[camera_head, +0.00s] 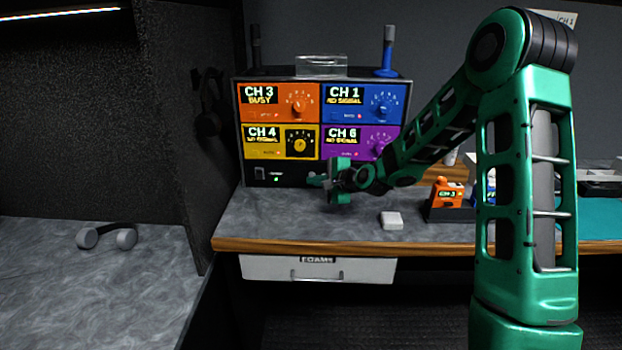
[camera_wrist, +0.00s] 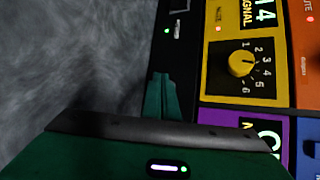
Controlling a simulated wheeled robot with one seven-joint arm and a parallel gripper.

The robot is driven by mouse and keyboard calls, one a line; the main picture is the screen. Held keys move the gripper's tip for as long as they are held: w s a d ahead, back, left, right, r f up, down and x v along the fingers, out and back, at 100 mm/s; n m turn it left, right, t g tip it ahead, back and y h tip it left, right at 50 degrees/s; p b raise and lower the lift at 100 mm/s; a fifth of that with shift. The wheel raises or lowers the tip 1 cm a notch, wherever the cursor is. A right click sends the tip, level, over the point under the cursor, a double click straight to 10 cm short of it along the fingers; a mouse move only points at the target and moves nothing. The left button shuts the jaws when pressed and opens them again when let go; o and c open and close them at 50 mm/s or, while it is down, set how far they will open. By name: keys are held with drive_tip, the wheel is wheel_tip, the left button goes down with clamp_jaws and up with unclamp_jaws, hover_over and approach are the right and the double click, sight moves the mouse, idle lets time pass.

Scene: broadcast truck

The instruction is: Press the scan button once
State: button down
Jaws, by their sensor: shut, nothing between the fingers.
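The receiver rack (camera_head: 240,130) stands on the counter with four coloured channel panels: orange CH 3, blue CH 1, yellow CH 4 and purple CH 6. Its black bottom strip (camera_head: 259,174) carries a small switch and a green light at the left; this strip also shows in the wrist view (camera_wrist: 168,60). I cannot make out a button labelled scan; my gripper and arm cover the strip's right part. My gripper (camera_head: 338,184) is shut and empty, close in front of the strip. In the wrist view its fingers (camera_wrist: 160,92) overlap the strip beside the yellow panel (camera_wrist: 242,62). Contact cannot be told.
A white block (camera_head: 391,220) lies on the counter below my gripper. An orange CH 3 pack (camera_head: 446,194) stands in a dark holder to the right. A clear box (camera_head: 321,66) and two antennas top the rack. Headphones (camera_head: 107,236) lie on the left counter.

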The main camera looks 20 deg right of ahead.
drive_tip(key=shift+w, duration=0.15)
drive_tip(key=shift+w+d, duration=0.15)
drive_tip(key=shift+w, duration=0.05)
drive_tip(key=shift+w+d+r, duration=0.1)
drive_tip(key=shift+w, duration=0.3)
idle(0.8)
drive_tip(key=shift+s, duration=0.1)
drive_tip(key=shift+s+a, duration=0.25)
drive_tip(key=shift+s, duration=0.45)
drive_tip(key=shift+s+a, duration=0.25)
drive_tip(key=shift+s, duration=0.55)
drive_tip(key=shift+s+a, duration=0.25)
drive_tip(key=shift+s, duration=0.55)
drive_tip(key=shift+s+a, duration=0.25)
drive_tip(key=shift+s, duration=0.55)
